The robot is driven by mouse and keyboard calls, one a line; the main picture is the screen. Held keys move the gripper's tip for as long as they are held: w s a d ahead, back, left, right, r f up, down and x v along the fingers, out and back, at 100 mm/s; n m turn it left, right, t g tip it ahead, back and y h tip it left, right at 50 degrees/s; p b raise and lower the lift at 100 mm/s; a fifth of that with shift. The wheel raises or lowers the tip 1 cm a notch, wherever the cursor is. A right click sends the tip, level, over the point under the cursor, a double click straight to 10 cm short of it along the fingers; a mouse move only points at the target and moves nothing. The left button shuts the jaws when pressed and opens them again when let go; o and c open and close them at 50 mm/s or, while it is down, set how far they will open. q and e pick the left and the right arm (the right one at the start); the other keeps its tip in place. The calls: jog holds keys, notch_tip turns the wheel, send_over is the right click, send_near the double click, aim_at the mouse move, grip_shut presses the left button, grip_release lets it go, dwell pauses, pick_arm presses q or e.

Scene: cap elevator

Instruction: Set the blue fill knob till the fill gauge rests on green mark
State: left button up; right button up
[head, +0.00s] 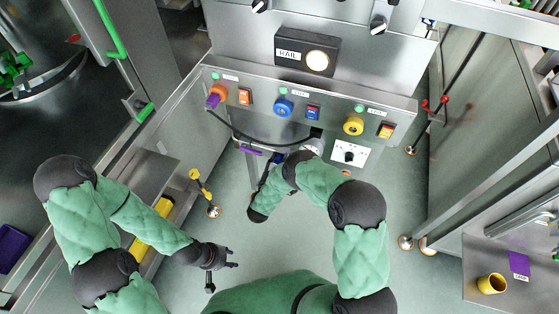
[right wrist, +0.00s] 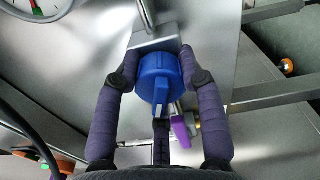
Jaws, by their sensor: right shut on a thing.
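The blue fill knob (right wrist: 158,72) is a round blue cap with a raised ridge, seen in the right wrist view. My right gripper (right wrist: 158,80) has its two purple-grey fingers closed around the knob's sides. In the head view my right arm mostly hides this spot. Part of a white gauge dial (right wrist: 38,10) with a green mark and some red shows at the top left of the wrist view. The dial is cut off, so the exact needle reading cannot be told. My left gripper (head: 226,266) is open and empty, above the floor.
A purple tab (right wrist: 181,131) sits close under the held knob. A yellow mug (head: 492,284) stands at far right.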

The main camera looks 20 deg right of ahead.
jog(key=o, duration=1.2)
jog(key=shift+c, duration=0.2)
jog(key=v, duration=1.2)
